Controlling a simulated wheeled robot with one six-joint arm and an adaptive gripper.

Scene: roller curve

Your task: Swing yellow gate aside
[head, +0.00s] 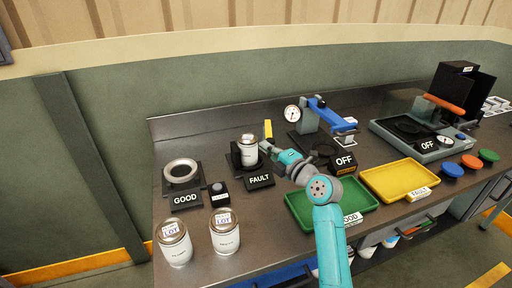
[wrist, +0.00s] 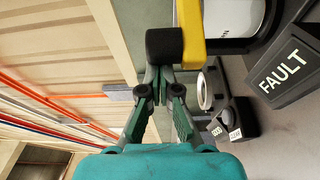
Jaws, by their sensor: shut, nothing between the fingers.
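The yellow gate (head: 268,129) is a short yellow bar beside a white can (head: 249,148) on the black FAULT stand (head: 235,156). In the wrist view the yellow gate (wrist: 190,32) runs down from the top edge, with a black block (wrist: 164,46) at its end. My gripper (head: 266,146) is just right of the can, close to the gate. In the wrist view my gripper (wrist: 160,88) is shut and empty, its tips right at the black block. I cannot tell whether they touch it. The can (wrist: 238,16) is partly cut off there.
A FAULT sign (head: 260,181) stands in front. To the left are a GOOD stand with a ring (head: 181,170) and two lidded cans (head: 173,243) (head: 224,232). A blue-armed press (head: 325,112) stands behind right. Green (head: 300,215) and yellow (head: 385,174) trays lie to the right.

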